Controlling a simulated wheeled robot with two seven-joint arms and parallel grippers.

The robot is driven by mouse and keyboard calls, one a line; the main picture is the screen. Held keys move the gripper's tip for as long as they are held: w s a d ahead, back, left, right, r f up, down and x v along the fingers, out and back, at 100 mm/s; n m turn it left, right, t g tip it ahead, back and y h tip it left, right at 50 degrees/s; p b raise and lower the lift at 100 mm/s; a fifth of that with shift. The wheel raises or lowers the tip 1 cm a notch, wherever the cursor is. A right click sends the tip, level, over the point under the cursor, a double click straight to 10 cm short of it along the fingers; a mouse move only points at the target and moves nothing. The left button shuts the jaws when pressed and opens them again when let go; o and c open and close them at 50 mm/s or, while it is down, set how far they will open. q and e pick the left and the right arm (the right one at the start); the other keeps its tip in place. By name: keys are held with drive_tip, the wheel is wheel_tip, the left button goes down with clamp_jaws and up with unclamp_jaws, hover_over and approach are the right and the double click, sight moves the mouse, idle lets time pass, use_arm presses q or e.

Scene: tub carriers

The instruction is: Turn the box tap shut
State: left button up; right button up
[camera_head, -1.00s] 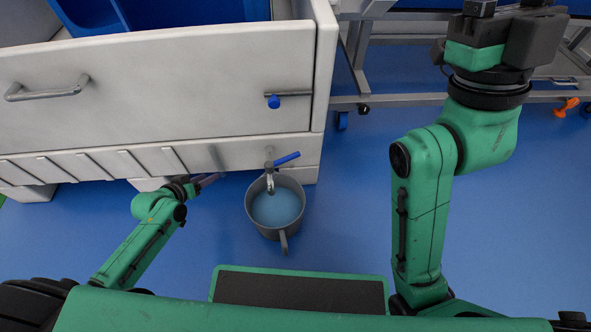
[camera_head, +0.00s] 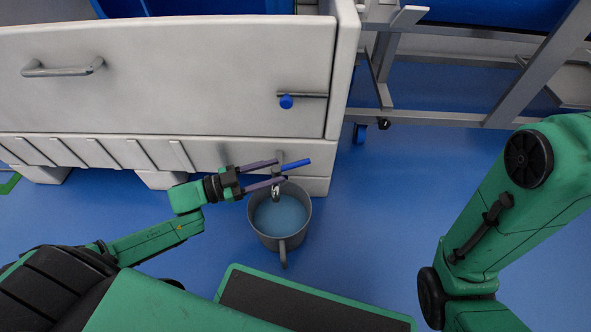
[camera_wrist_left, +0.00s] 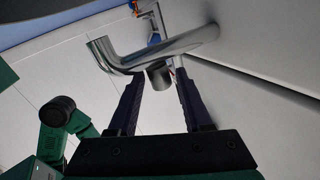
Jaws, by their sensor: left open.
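The box tap is a silver pipe with a bent spout (camera_head: 275,190) on the lower front of the white box. It also shows in the left wrist view (camera_wrist_left: 160,54). Its blue lever (camera_head: 297,164) points right and slightly up in the head view. In the left wrist view the lever is mostly hidden behind the pipe. My left gripper (camera_head: 279,171) is open, with its purple fingers reaching to the tap from the left. In the left wrist view the fingertips flank the dark stub under the pipe; I cannot tell whether they touch. My right gripper is out of view.
A grey jug (camera_head: 265,232) with bluish liquid stands under the spout. The white box (camera_head: 180,85) has a handle (camera_head: 62,68) and a blue-knobbed latch (camera_head: 287,101). A metal rack (camera_head: 440,117) stands at right. Blue floor is clear right of the jug.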

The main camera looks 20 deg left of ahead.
sight(294, 166)
use_arm(q)
drive_tip(key=b+x, duration=0.2)
drive_tip(key=x, duration=0.3)
drive_tip(key=shift+w+d+f, duration=0.15)
drive_tip(key=shift+w+d, duration=0.05)
drive_tip(key=shift+d, duration=0.05)
drive_tip(key=shift+w+d, duration=0.25)
drive_tip(key=shift+d, duration=0.05)
clamp_jaws()
idle(0.8)
